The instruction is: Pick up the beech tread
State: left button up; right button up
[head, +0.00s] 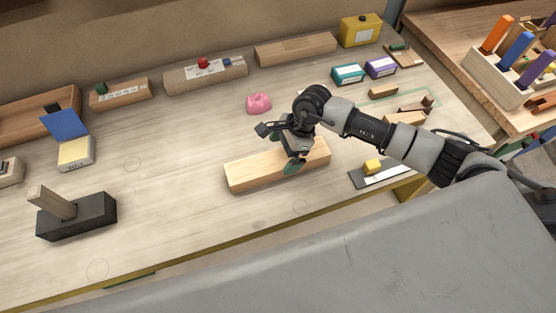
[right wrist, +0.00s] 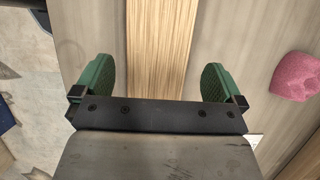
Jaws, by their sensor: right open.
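A long pale wooden block (head: 250,172), which looks like the beech tread, lies flat on the workbench in the middle of the head view. In the right wrist view the block (right wrist: 160,50) runs as a striped strip between the two fingers, with a gap on each side. My right gripper (head: 280,149) is open over the block, its green pads (right wrist: 160,82) on either side of it in the wrist view. I cannot tell how far above the bench the fingertips are. My left gripper is not in view.
A pink lump (head: 259,103) sits just behind the block. A dark plate with a yellow cube (head: 373,166) lies to its right, near small wooden pieces (head: 384,92). A dark block with an upright wooden piece (head: 77,216) stands at left. The bench between is clear.

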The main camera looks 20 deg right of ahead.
aim_at(278, 158)
jog(key=shift+s+a+f+p, duration=0.1)
jog(key=shift+a+f+p, duration=0.15)
jog(key=shift+f+p, duration=0.1)
jog(key=p+x, duration=0.1)
jog(key=x, duration=0.2)
jog(key=shift+a+f, duration=0.15)
jog(key=shift+a, duration=0.15)
jog(key=shift+a+f, duration=0.1)
jog(key=shift+f, duration=0.3)
jog(key=shift+c, duration=1.4)
jog(key=shift+r, duration=0.1)
jog(key=c, duration=1.1)
